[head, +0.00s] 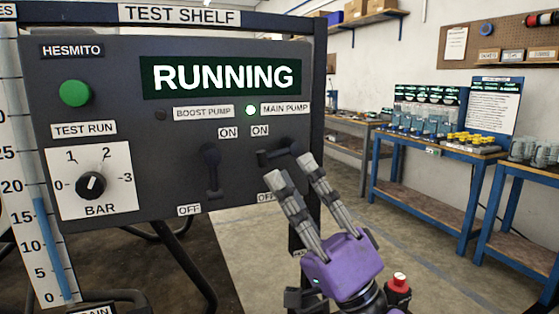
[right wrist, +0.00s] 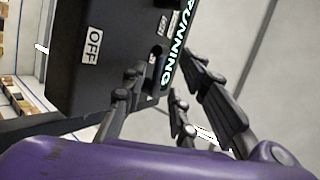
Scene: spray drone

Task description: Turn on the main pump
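The main pump switch (head: 279,154) is on the dark control panel (head: 120,210), with its dark lever up near the ON label. My left gripper is out of view.
The boost pump switch (head: 212,172) stands left of the main one with its handle down; its lamp (head: 160,115) is dark. A green button (head: 74,93) and a pressure knob (head: 91,185) are further left. Blue workbenches (head: 440,150) stand at the right.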

